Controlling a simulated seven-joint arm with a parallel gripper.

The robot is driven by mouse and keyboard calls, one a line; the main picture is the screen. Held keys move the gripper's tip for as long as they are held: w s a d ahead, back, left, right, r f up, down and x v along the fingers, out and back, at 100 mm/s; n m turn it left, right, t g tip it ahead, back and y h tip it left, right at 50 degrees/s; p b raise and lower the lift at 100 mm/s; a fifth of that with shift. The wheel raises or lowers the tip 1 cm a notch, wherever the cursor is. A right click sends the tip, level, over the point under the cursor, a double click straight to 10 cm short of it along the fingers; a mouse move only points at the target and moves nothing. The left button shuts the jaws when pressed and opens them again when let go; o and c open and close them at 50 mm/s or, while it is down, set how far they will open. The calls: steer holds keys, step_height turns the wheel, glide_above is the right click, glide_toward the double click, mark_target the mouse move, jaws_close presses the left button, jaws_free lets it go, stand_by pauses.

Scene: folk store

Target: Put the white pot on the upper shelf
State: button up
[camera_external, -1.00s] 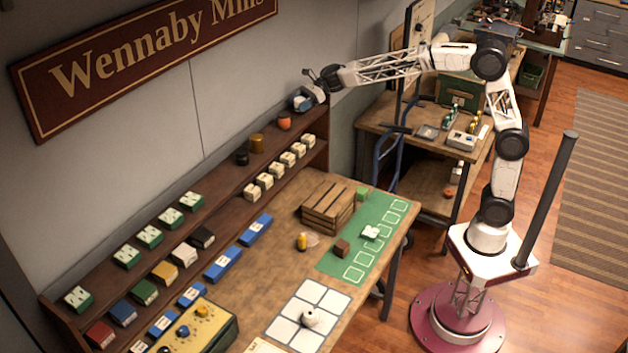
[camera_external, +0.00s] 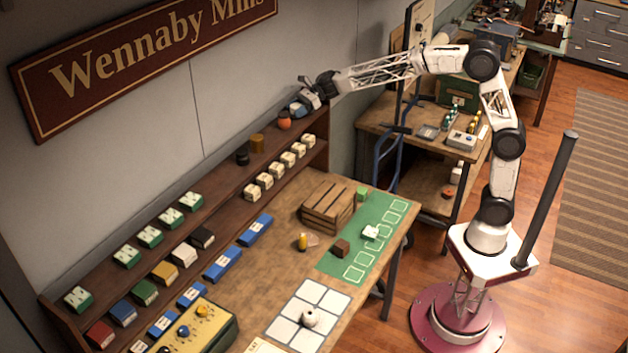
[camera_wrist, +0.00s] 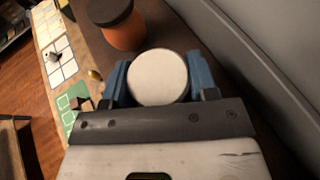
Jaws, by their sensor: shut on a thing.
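The white pot (camera_wrist: 158,76) shows in the wrist view as a round pale top between the two blue fingers of my gripper (camera_wrist: 157,82). My gripper (camera_external: 304,103) is shut on it at the far right end of the upper shelf (camera_external: 218,181) in the external view. There the pot is mostly hidden by the fingers. An orange pot (camera_external: 284,121) with a dark top stands on the upper shelf close beside the gripper; it also shows in the wrist view (camera_wrist: 124,30). I cannot tell whether the white pot's base touches the shelf.
An ochre pot (camera_external: 257,143) and a dark pot (camera_external: 242,157) stand further left on the upper shelf, then several green boxes. The wall is close behind. A wooden crate (camera_external: 328,206) and a green mat (camera_external: 352,262) are on the table below.

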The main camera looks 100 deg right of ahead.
steer(key=shift+f, duration=0.25)
steer(key=shift+f, duration=0.15)
steer(key=o, duration=1)
steer(key=shift+s+r, duration=0.15)
steer(key=shift+r, duration=0.05)
steer(key=v, duration=1.1)
steer(key=shift+s+d+r, duration=0.1)
steer(key=shift+s+r, duration=0.05)
steer(key=shift+s, duration=0.2)
